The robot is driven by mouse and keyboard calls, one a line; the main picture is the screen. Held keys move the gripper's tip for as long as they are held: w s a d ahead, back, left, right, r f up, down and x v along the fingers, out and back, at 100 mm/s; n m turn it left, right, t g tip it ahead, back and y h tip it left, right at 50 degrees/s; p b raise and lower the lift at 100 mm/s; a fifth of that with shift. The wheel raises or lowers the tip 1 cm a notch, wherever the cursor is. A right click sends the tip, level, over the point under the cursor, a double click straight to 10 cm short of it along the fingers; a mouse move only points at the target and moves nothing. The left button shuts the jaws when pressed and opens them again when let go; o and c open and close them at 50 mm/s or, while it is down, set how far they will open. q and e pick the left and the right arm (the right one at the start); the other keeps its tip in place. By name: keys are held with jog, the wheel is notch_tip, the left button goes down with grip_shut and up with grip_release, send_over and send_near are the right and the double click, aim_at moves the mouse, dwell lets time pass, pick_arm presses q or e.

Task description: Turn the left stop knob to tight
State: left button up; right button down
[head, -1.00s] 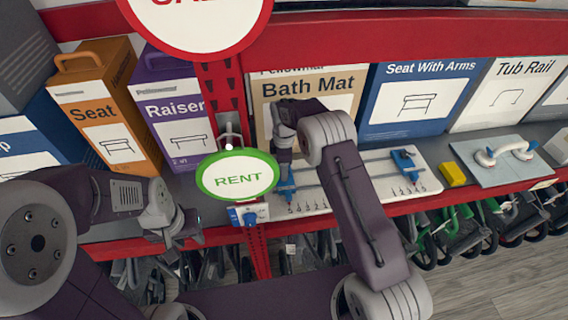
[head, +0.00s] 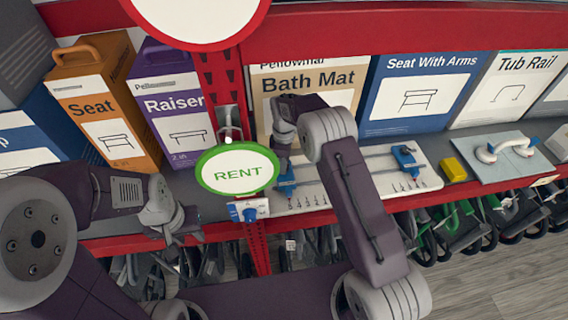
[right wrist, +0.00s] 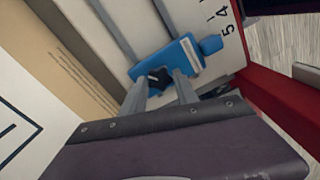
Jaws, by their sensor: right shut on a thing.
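A white board (head: 330,181) with two grey rails and printed numbers lies on the shelf. Its left blue stop (head: 287,182) is at the board's left end and also shows in the right wrist view (right wrist: 160,58). The dark star-shaped left stop knob (right wrist: 158,77) sits on this stop, between the two fingers of my right gripper (right wrist: 160,88). That gripper is shut on the knob; my right arm partly hides it in the head view. The right blue stop (head: 405,157) stands apart, further right. My left gripper (head: 180,222) hangs at the shelf's front edge, empty, its jaws unclear.
A green-rimmed RENT sign (head: 237,171) stands just left of the board. A blue-and-white box (head: 248,210) is below it. A yellow block (head: 454,169) and a grey board with a white handle (head: 495,157) lie to the right.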

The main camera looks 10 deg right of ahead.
jog(key=m+b, duration=0.1)
jog(key=m, duration=0.8)
jog(key=shift+b, duration=0.4)
jog(key=m, duration=1)
jog(key=shift+m, duration=0.3)
jog(key=c, duration=0.9)
grip_release()
jog(key=shift+c, duration=0.2)
jog(key=shift+b, duration=0.3)
